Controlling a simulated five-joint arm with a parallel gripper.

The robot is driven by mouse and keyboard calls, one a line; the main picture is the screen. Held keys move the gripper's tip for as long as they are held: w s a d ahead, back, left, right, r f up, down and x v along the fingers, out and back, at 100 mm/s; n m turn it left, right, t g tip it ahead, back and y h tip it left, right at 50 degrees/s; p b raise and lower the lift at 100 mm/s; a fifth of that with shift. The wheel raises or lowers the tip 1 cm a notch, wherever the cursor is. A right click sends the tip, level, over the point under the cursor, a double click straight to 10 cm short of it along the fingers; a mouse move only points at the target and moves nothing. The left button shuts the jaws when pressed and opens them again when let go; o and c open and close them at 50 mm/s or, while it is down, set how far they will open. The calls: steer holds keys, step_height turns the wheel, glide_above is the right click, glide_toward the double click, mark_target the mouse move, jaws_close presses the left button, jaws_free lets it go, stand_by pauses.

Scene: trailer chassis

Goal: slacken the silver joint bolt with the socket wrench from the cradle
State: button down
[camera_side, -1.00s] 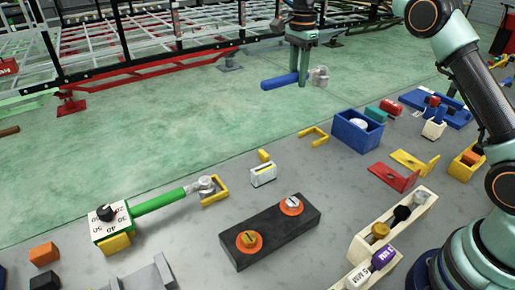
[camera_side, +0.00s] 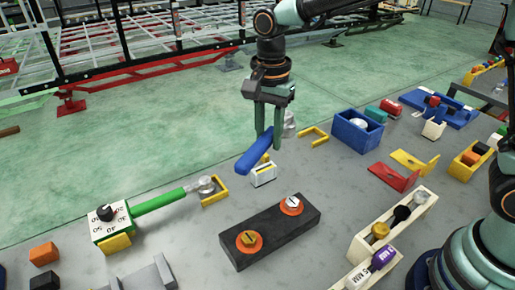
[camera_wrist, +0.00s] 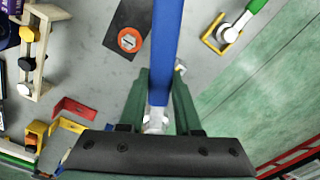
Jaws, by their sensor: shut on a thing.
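My gripper (camera_side: 267,138) is shut on a blue-handled socket wrench (camera_side: 254,153) and holds it above the floor. In the side view the handle points to the lower left and the silver head (camera_side: 289,124) is behind my fingers. In the wrist view the blue handle (camera_wrist: 166,50) runs up from between my fingers, with the silver head (camera_wrist: 155,120) near my palm. The silver joint bolt (camera_side: 292,203) sits on an orange disc at the right end of a dark block (camera_side: 270,225). It also shows in the wrist view (camera_wrist: 129,40), left of the handle, apart from the wrench.
A yellow bolt (camera_side: 249,239) is on the block's left end. A green-handled wrench (camera_side: 158,201) with a dial box lies left, its head by a yellow bracket (camera_side: 215,195).

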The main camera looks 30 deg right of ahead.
steer(key=s+a+f+n, duration=0.1)
steer(key=s+a, duration=0.1)
steer(key=s, duration=0.4)
steer(key=s+a+f+n, duration=0.1)
steer(key=s+f+n, duration=0.1)
steer(key=s, duration=0.4)
steer(key=shift+s+a+f, duration=0.2)
steer(key=shift+a+f, duration=0.1)
steer(key=shift+a, duration=0.1)
step_height(320, 180, down, 7)
steer(key=shift+r, duration=0.2)
steer(key=shift+f, duration=0.75)
stand_by(1.5)
stand_by(0.4)
steer(key=c, duration=1.5)
jaws_free()
jaws_close()
